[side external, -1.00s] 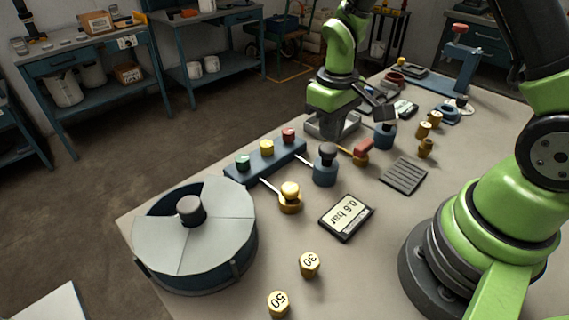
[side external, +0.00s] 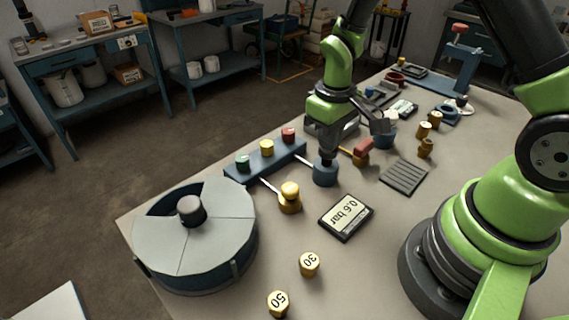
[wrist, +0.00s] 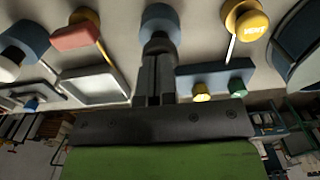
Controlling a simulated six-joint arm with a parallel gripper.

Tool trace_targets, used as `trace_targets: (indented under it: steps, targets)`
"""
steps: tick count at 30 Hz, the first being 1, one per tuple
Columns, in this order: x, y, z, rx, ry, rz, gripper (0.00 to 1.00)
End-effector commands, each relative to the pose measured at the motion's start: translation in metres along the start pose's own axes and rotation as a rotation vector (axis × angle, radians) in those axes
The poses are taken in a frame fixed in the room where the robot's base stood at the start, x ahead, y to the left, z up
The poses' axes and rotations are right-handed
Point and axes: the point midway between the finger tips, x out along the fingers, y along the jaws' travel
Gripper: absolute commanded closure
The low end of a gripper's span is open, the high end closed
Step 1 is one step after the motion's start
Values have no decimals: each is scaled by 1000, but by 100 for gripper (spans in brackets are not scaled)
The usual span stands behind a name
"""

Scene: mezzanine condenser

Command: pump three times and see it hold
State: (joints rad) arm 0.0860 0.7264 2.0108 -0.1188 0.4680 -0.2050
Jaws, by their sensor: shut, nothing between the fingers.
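A blue cylinder with a dark plunger top (side external: 325,174), apparently the pump, stands mid-bench; it also shows in the wrist view (wrist: 160,20). My gripper (side external: 325,152) is shut and empty, pointing down directly over the plunger and hiding most of its top in the side view. In the wrist view my gripper's fingertips (wrist: 157,58) meet or nearly meet the dark knob; I cannot tell if they press it. A display (side external: 346,217) lying on the bench reads 0.6 bar. A yellow knob marked VENT (wrist: 249,22) stands beside the pump; it also shows in the side view (side external: 290,195).
A large round drum (side external: 191,257) is at front left. Brass weights marked 30 (side external: 309,264) and 50 (side external: 278,303) stand in front.

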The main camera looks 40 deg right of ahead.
Motion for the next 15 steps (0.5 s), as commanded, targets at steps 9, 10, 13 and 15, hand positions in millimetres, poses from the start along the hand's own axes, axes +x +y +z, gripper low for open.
trace_targets:
  steps: [9,10,13,15]
  targets:
    - [10,0,0,1,-2,0,100]
    - [11,0,0,1,-2,0,100]
    - [14,0,0,1,-2,0,100]
    - [16,0,0,1,-2,0,100]
